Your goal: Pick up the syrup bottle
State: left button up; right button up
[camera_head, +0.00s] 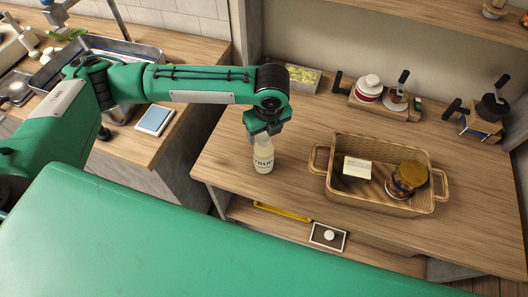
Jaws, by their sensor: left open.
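The syrup bottle (263,158) stands upright on the wooden table (230,130), near its left front edge. It is pale with a cream label that shows part of the word "SYRUP". My left gripper (263,138) points down right over the bottle's top and is open. The gripper hides the bottle's cap and neck, so I cannot tell if the fingers touch it. My right gripper is not in view.
A wicker basket (325,172) holding a gold-lidded jar (406,178) and a cream card (357,168) stands right of the bottle. A box of green items (303,76) and a jar rack (385,105) are behind. Bare table lies between bottle and basket.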

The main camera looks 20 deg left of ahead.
aim_at(264, 137)
pick_arm(q)
jog(key=shift+w+a+f+p, duration=0.15)
jog(key=shift+f+p, duration=0.25)
jog(key=shift+f, duration=1.2)
grip_shut()
